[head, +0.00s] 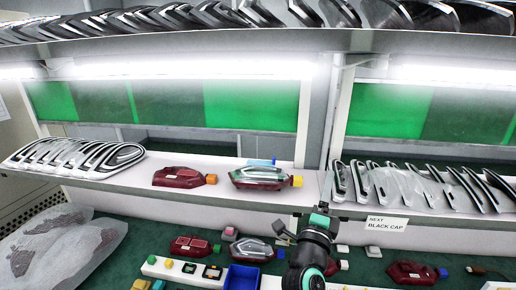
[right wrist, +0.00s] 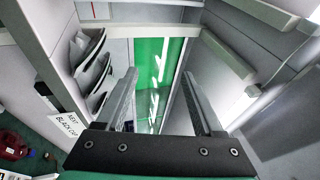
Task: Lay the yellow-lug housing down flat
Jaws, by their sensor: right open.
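A dark red housing with a yellow lug (head: 297,181) lies on the white shelf in the head view, with a clear and grey lens piece over it. Left of it on the shelf is another dark red housing (head: 178,177), with an orange lug. My right gripper (head: 316,222) is below and right of the yellow-lug housing, in front of the shelf edge and apart from it. In the right wrist view its two fingers (right wrist: 158,76) stand wide apart with nothing between them. The yellow-lug housing is not seen in that view. My left gripper is not in view.
Several housings, including one with a blue lug (head: 412,272), lie on the green bench below. A blue bin (head: 242,277) and a white strip with small coloured parts are at the front. Lens trims (head: 75,153) line the shelf. A "BLACK CAP" label (head: 387,222) hangs at right.

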